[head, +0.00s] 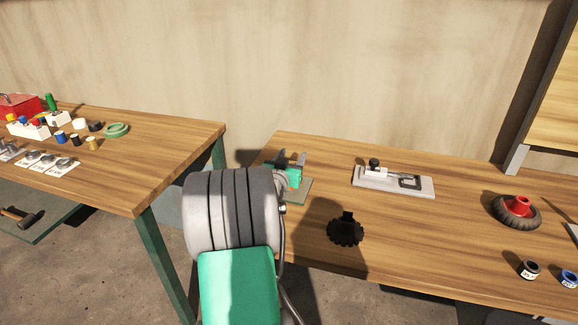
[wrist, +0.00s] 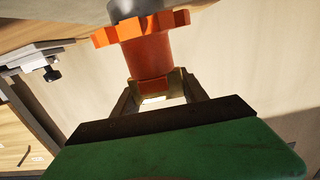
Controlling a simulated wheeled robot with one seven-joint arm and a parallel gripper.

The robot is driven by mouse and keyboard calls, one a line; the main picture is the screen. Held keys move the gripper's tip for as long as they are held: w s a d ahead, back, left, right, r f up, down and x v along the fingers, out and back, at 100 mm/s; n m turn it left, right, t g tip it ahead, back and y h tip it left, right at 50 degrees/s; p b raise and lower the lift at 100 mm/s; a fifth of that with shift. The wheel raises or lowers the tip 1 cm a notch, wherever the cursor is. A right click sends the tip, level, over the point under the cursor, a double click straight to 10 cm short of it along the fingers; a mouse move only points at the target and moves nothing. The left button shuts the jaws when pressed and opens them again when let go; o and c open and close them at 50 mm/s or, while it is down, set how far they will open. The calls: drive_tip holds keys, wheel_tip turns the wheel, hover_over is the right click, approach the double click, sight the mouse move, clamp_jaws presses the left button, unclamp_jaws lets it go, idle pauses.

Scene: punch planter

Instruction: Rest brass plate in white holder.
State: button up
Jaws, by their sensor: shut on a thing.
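My gripper (wrist: 158,82) is shut on the small end of an orange piece (wrist: 147,55) in the wrist view. That piece has a round body and a notched flange, with a grey round part beyond it. No brass plate can be made out for certain in either view. In the head view my arm hides my gripper and what it holds. A white block (head: 27,129) with several coloured items stands on the left table. Another white block (head: 58,119) holds a green-handled item. I cannot tell which is the white holder.
On the right table stand a green device with grey jaws (head: 292,176), a grey plate with a clamp (head: 393,183), a black gear-shaped thing (head: 346,232), a red-and-black wheel (head: 516,210) and small jars (head: 529,269). A gap separates the two tables. The right table's middle has free room.

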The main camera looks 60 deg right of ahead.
drive_tip(key=c, duration=0.5)
drive_tip(key=shift+r, duration=0.1)
